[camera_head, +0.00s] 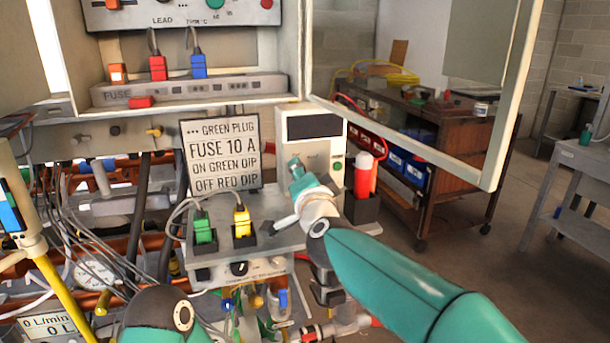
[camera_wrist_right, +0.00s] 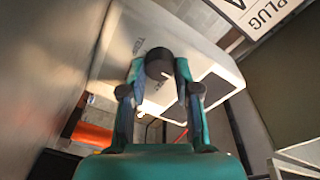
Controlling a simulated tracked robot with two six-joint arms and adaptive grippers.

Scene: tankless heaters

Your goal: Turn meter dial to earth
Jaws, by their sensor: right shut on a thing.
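The meter (camera_head: 332,150) is a white box with a dark display, standing right of the sign in the head view. Its dial (camera_wrist_right: 158,64) is a round black knob with a pale mark pointing to the lower right in the right wrist view. My right gripper (camera_head: 295,164) is at the meter's front, and in the wrist view its two fingers (camera_wrist_right: 158,80) are closed on either side of the dial. The gripper hides the dial in the head view. My left gripper is out of view.
A fuse sign (camera_head: 222,152) stands left of the meter. Green (camera_head: 203,228) and yellow (camera_head: 242,222) plugs sit below it. An open cabinet door (camera_head: 420,150) extends to the right. Pipes and cables crowd the lower left.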

